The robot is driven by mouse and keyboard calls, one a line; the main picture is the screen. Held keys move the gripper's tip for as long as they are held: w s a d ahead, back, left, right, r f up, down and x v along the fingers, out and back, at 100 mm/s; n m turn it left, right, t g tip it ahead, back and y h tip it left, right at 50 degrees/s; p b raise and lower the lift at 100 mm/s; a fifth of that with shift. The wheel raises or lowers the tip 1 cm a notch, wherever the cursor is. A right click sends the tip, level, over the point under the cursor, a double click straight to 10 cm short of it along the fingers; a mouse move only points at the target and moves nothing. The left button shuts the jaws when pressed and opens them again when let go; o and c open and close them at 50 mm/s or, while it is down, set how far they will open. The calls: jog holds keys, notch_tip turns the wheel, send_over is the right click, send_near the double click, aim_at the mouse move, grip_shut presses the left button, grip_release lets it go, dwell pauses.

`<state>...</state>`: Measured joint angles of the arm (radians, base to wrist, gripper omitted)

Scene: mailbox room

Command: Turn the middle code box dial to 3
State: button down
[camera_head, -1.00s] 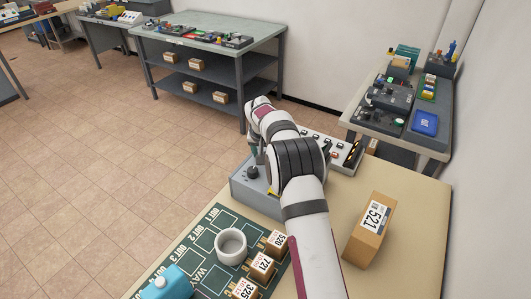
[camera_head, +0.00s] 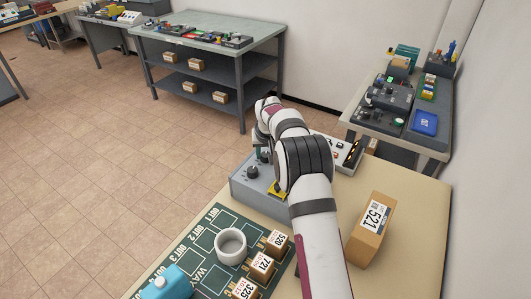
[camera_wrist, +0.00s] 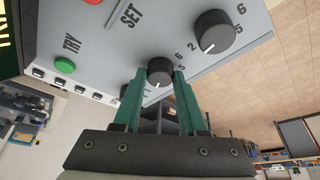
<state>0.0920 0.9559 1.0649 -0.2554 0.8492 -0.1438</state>
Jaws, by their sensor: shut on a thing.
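The grey code box (camera_head: 262,203) stands on the bench in the head view, partly behind my arm. A black dial (camera_head: 252,172) shows at its left end, clear of my gripper. In the wrist view the green fingers of my gripper (camera_wrist: 160,80) are shut on a smaller-looking black dial, the middle dial (camera_wrist: 160,70). Its pale pointer mark is towards the bottom of the picture; the digits 6 and 5 show beside it, and the digit at the mark is hidden. Another black dial (camera_wrist: 213,32) is at the upper right, its white mark pointing down-left.
In the wrist view a green TRY button (camera_wrist: 65,66) and part of a red button (camera_wrist: 93,2) are on the panel. In the head view a carton (camera_head: 369,230) marked 521 stands right of my arm.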

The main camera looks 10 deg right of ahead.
jog(key=n+y, duration=0.1)
jog(key=n, duration=0.3)
jog(key=shift+d+n+y, duration=0.15)
jog(key=shift+n+y, duration=0.25)
jog(key=shift+n, duration=0.3)
jog(key=shift+c, duration=2.3)
grip_release()
jog(key=shift+r, duration=0.1)
jog(key=v, duration=1.5)
jog(key=shift+r, duration=0.3)
jog(key=shift+d, duration=0.15)
